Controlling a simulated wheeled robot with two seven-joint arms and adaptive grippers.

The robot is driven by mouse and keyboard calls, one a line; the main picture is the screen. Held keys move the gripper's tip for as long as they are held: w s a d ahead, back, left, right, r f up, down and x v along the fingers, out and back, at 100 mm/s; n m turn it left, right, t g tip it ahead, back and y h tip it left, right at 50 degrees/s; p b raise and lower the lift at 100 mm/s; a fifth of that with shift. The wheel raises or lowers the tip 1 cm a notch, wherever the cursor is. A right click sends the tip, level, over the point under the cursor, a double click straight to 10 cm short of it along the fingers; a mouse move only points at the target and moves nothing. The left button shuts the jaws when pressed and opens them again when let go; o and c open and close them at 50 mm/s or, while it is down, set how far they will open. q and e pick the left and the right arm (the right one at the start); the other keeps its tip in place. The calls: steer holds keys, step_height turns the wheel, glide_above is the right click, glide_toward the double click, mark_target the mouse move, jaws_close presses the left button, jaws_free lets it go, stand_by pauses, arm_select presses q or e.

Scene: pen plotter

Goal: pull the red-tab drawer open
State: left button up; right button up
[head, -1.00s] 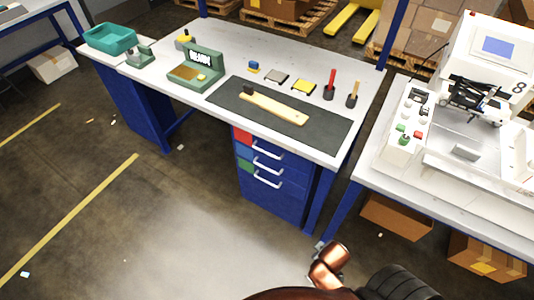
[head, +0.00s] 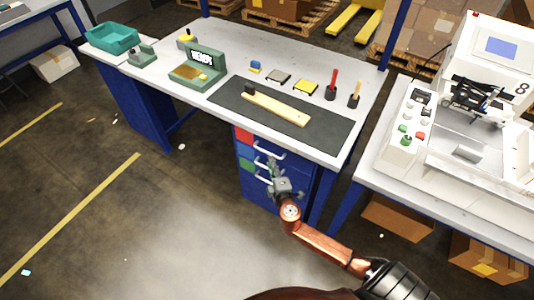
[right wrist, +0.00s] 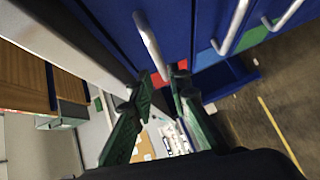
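The red-tab drawer is the top one in the blue cabinet under the table. Its red tab (head: 243,134) is at the left of its front, and its white bar handle (head: 269,152) shows just above my right gripper (head: 271,168). The fingers are apart, and the handle's near end lines up with the gap. I cannot tell whether they touch it. The drawer looks closed. My left gripper is out of view.
Lower drawers with a green tab (head: 245,163) and white handles sit below. The table top (head: 335,65) overhangs the cabinet and carries a dark mat (head: 222,93) and tools. A white machine table (head: 370,170) stands to the right.

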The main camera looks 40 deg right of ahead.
mark_target(267, 152)
steer(key=b+x, duration=0.1)
steer(key=x, duration=0.6)
steer(key=shift+b, duration=0.35)
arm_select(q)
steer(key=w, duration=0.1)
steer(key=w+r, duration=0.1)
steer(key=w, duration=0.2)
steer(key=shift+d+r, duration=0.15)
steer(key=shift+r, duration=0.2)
arm_select(e)
steer(key=shift+f, duration=0.1)
jaws_close()
